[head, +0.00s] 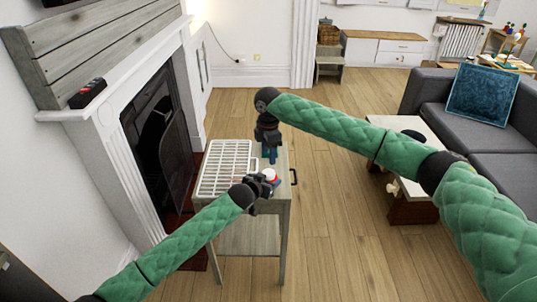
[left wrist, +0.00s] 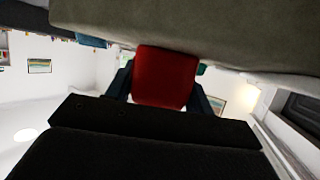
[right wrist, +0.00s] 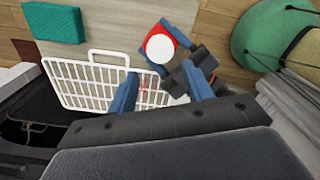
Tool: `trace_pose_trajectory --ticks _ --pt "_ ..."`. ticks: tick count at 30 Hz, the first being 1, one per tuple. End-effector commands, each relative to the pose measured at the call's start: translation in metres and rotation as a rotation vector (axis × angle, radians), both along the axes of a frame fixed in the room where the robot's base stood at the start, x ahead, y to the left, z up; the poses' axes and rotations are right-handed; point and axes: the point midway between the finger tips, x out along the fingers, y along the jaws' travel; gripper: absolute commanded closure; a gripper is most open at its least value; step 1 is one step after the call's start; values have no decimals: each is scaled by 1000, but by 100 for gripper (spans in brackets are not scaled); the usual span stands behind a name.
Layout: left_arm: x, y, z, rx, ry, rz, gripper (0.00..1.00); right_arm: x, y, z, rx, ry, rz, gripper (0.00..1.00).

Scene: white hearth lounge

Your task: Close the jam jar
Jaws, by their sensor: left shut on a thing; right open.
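The jam jar (head: 271,174) is a small red body with a round white top, near the right edge of a small grey table (head: 255,208). In the right wrist view the jar (right wrist: 160,47) shows from above; I cannot tell whether the white is a lid or the mouth. My left gripper (head: 265,180) is shut on the jar. In the left wrist view the red body (left wrist: 165,77) sits between its dark blue fingers. My right gripper (head: 269,155) points down above the table, beyond the jar, open and empty. Its fingers (right wrist: 163,92) are apart over the rack.
A white slotted rack (head: 226,168) covers the table's left part. A teal block (right wrist: 54,22) lies near it in the right wrist view. The fireplace (head: 160,135) stands close left. A low white table (head: 415,135) and a sofa (head: 490,130) stand right.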

Motion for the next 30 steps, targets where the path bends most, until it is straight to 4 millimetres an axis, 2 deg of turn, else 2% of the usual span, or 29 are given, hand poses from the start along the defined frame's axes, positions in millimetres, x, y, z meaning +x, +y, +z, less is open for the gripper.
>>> trace_pose_trajectory --ticks 8,21,30 --pt "0 0 0 0 0 0 100 0 0 -5 0 1 -1 49" --pt "0 0 0 0 0 0 100 0 0 -60 -1 1 -2 49" --pt "0 0 0 0 0 0 100 0 0 -80 -1 1 -1 49"
